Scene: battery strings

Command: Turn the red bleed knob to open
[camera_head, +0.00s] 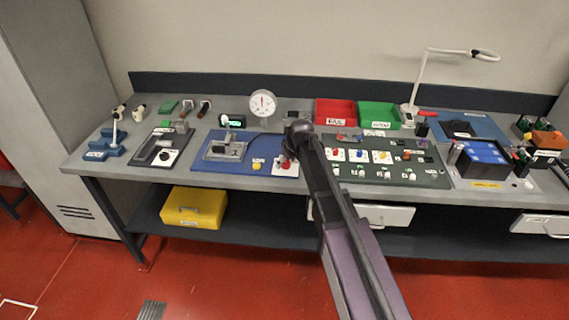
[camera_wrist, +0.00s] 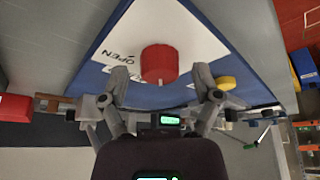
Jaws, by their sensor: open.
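The red bleed knob (camera_wrist: 160,64) is a round red cylinder on a white plate (camera_wrist: 150,22) in the wrist view. The word OPEN shows on the plate to the left of the knob; a second label is partly hidden. My gripper (camera_wrist: 161,77) is open, with one finger on each side of the knob and visible gaps between. I cannot tell how deep the fingertips reach around it. In the head view the knob (camera_head: 285,162) shows small at the right end of a blue panel (camera_head: 238,166), just below the dark end of my arm.
A yellow button (camera_wrist: 225,83) sits close beside my right finger. In the head view a round gauge (camera_head: 263,103) stands behind the panel. Red (camera_head: 335,111) and green (camera_head: 378,115) bins stand behind a board with several coloured knobs to the right.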

